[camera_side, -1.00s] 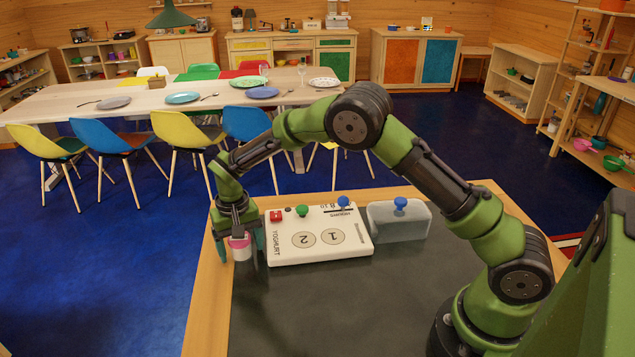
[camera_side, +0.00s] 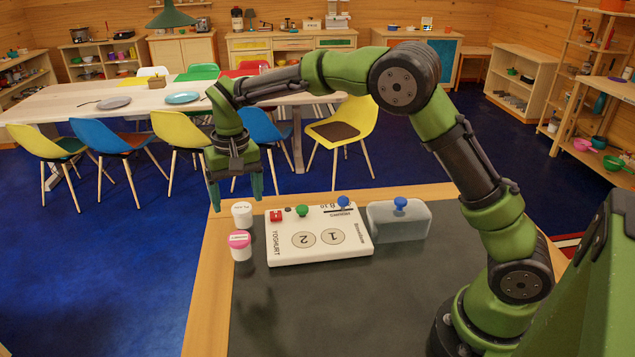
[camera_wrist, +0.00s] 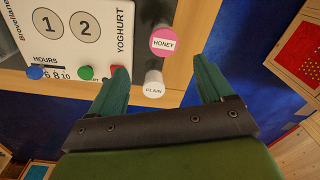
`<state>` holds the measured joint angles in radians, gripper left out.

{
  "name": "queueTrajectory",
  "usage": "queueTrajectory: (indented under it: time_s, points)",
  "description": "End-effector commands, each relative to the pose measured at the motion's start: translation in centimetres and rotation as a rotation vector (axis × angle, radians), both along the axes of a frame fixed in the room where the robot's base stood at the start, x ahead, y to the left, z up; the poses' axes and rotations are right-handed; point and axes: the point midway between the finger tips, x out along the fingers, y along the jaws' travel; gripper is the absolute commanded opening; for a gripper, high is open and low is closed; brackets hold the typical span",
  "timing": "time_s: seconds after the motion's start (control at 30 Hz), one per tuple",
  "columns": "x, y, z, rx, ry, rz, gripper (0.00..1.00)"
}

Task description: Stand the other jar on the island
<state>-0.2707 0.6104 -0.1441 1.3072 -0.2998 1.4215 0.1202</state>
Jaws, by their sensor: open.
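The honey jar (camera_side: 240,246), with a pink lid, stands upright at the left side of the island (camera_side: 330,300). The plain jar (camera_side: 242,214), with a white lid, stands upright just behind it, near the island's back left edge. Both lids show in the wrist view, marked HONEY (camera_wrist: 163,40) and PLAIN (camera_wrist: 153,90). My gripper (camera_side: 238,195) is open and empty, with its fingers pointing down, above and behind the jars. In the wrist view the plain jar appears between the fingers, but they are not closed on it.
A white yoghurt maker (camera_side: 318,240) with red, green and blue knobs lies just right of the jars. The front of the island is clear. A dining table (camera_side: 60,106) with chairs is behind.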

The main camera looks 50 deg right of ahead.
Motion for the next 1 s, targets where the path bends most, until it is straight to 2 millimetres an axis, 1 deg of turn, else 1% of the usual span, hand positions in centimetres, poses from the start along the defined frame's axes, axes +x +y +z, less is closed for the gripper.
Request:
queueTrajectory:
  time_s: [0.03, 0.07, 0.1, 0.17, 0.2, 0.27, 0.3, 0.37, 0.4, 0.53, 0.6, 0.7, 0.83, 1.0]
  points:
    - [-0.9, -0.6, 1.9, 0.02, -0.03, -0.001, 0.8]
    - [-1.6, -1.0, 2.8, 0.032, -0.047, -0.001, 0.8]
    - [-2.7, -1.4, 4.2, 0.05, -0.074, 0.0, 0.8]
    - [-4.6, -2.2, 6.2, 0.074, -0.117, 0.002, 0.8]
    - [-5.9, -2.7, 7.4, 0.091, -0.149, 0.005, 0.8]
    - [-8.1, -3.3, 8.9, 0.111, -0.195, 0.012, 0.8]
    - [-9.6, -3.7, 9.8, 0.122, -0.227, 0.015, 0.8]
    - [-11.9, -4.2, 10.9, 0.137, -0.277, 0.02, 0.8]
    - [-13.4, -4.4, 11.4, 0.144, -0.309, 0.024, 0.8]
    - [-18.4, -5.2, 12.1, 0.157, -0.417, 0.034, 0.8]
    - [-20.8, -5.5, 11.9, 0.156, -0.471, 0.04, 0.8]
    - [-23.5, -5.8, 11.2, 0.151, -0.534, 0.046, 0.8]
    - [-25.5, -6.0, 10.3, 0.141, -0.586, 0.048, 0.8]
    - [-26.3, -6.1, 9.8, 0.135, -0.607, 0.05, 0.8]
